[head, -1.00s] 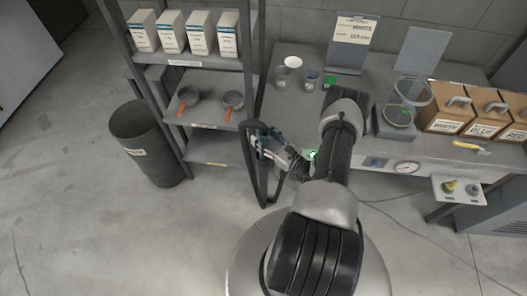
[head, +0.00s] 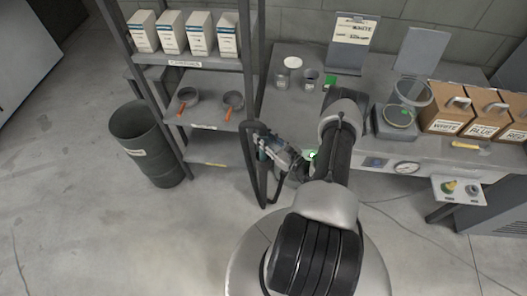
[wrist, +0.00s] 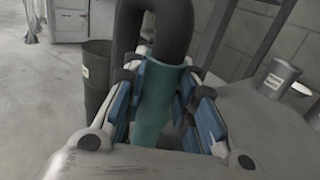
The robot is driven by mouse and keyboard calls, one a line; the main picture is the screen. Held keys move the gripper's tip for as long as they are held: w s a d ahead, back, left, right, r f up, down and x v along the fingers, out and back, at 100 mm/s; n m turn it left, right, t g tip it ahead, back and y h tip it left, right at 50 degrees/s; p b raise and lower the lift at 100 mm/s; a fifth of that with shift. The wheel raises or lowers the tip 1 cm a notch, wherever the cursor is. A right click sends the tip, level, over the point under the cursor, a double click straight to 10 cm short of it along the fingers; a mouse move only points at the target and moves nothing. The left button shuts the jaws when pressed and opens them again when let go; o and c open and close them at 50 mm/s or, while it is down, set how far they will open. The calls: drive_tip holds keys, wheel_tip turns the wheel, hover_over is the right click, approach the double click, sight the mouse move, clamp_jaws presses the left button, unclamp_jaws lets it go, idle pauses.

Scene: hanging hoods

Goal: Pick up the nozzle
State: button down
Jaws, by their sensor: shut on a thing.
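The nozzle is a teal tube (wrist: 158,105) on the end of a dark hose (wrist: 153,30). In the wrist view it sits between the blue-padded fingers of my gripper (wrist: 165,85), which is shut on it. The hose rises from its top and bends over. In the head view my gripper (head: 267,146) is beside the hose loop (head: 262,185), in front of the shelf's right post. The nozzle is small there and mostly hidden by the fingers.
A shelf rack (head: 202,144) with boxes and two pans stands left, with a dark bin (head: 147,146) beside it. The workbench (head: 290,112) behind holds cups, a scale (head: 396,122) and labelled boxes (head: 447,112). The floor at left is clear.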

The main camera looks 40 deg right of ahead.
wheel_tip(320, 180, up, 30)
drive_tip(key=p, duration=1.1)
idle(0.7)
drive_tip(key=shift+r, duration=0.1)
